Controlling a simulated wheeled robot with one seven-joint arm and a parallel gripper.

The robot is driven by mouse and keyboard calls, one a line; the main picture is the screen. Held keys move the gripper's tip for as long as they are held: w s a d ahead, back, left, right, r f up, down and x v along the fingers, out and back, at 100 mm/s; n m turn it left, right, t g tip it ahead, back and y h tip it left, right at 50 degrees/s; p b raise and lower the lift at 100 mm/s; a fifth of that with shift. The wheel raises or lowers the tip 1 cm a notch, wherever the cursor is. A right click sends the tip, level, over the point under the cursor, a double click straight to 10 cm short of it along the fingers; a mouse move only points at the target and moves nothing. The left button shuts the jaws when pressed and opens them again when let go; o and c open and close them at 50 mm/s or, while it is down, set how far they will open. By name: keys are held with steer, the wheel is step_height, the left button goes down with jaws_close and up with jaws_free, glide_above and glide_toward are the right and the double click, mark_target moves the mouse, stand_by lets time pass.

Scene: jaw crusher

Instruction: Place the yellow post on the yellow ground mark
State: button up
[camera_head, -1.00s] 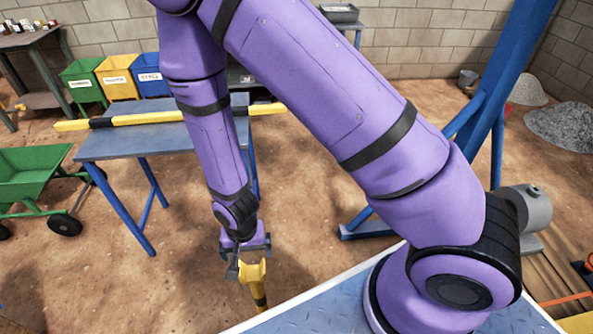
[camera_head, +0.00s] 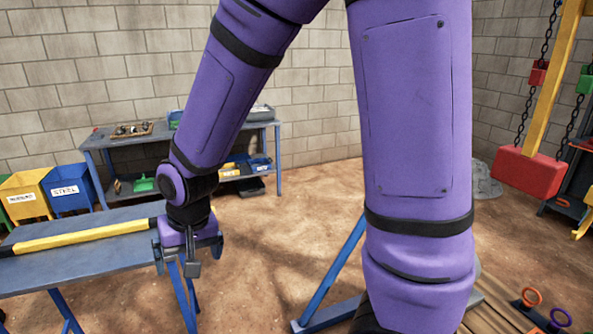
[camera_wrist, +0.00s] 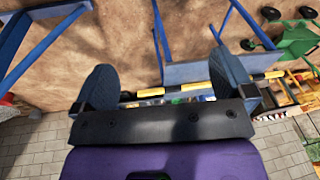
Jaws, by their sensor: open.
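My gripper (camera_head: 190,268) is open and empty, hanging at the right end of the blue table in the head view. The yellow post with the forked top is not in view now. I cannot see the yellow ground mark in either current view.
A yellow and black bar (camera_head: 85,236) lies along the blue table (camera_head: 100,268) at left. Yellow (camera_head: 25,196) and blue (camera_head: 68,188) bins stand behind it. A workbench (camera_head: 100,140) is at the back. A red block (camera_head: 527,172) hangs on chains at right. Brown floor lies open mid-picture.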

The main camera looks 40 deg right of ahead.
steer(key=s+d+r+n+t, duration=0.1)
steer(key=s+d+r, duration=0.5)
steer(key=s+r, duration=0.2)
steer(key=s+d+r+n+t+h, duration=0.1)
steer(key=s+d+r, duration=0.6)
steer(key=r, duration=0.4)
steer(key=shift+s+r+t, duration=0.2)
steer(key=shift+s+t, duration=0.2)
steer(key=shift+s, duration=0.2)
